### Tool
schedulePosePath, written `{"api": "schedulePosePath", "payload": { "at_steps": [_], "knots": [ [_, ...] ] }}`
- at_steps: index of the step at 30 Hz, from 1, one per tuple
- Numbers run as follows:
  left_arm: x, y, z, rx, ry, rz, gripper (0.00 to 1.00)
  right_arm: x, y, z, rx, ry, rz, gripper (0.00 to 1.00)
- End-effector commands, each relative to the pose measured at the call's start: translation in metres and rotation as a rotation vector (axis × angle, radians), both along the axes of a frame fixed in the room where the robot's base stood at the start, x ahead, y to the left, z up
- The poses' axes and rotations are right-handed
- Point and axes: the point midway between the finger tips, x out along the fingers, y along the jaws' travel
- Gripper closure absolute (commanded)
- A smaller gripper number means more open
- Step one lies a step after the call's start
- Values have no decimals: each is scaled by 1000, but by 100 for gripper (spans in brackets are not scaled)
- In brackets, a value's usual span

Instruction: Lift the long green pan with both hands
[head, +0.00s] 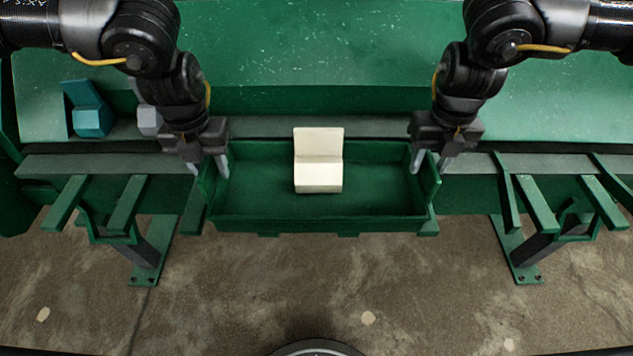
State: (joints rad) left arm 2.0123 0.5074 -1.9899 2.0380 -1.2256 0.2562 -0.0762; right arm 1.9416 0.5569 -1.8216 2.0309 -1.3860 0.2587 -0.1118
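The long green pan (270,221) is in the middle of the head view, level, with its long side facing me. A cream, step-shaped block (319,176) stands inside it, near the middle. My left gripper (208,168) is at the pan's left end, pointing down, its fingers apart on either side of the end wall. My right gripper (431,164) is at the right end in the same way, fingers apart around that end wall. I see no clear contact between fingers and walls. What bears the pan from below is hidden.
A green machine bed (320,50) fills the back. A teal block (92,122) and a grey block (149,120) sit at the back left. Green bracket supports stand at left (126,205) and right (536,205). The concrete floor (300,280) in front is clear.

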Motion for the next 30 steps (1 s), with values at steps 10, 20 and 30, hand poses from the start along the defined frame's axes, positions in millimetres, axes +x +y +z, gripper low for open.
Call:
{"api": "schedulePosePath", "payload": {
  "at_steps": [10,20,30],
  "knots": [
    [0,0,0,1,0,1,96,0,0,0,-1,0,0,96],
    [0,3,0,6,1,4,100,0,-2,0,-4,0,-2,100],
    [0,4,0,8,1,5,100,0,-3,0,-7,0,-5,100]
  ]
}}
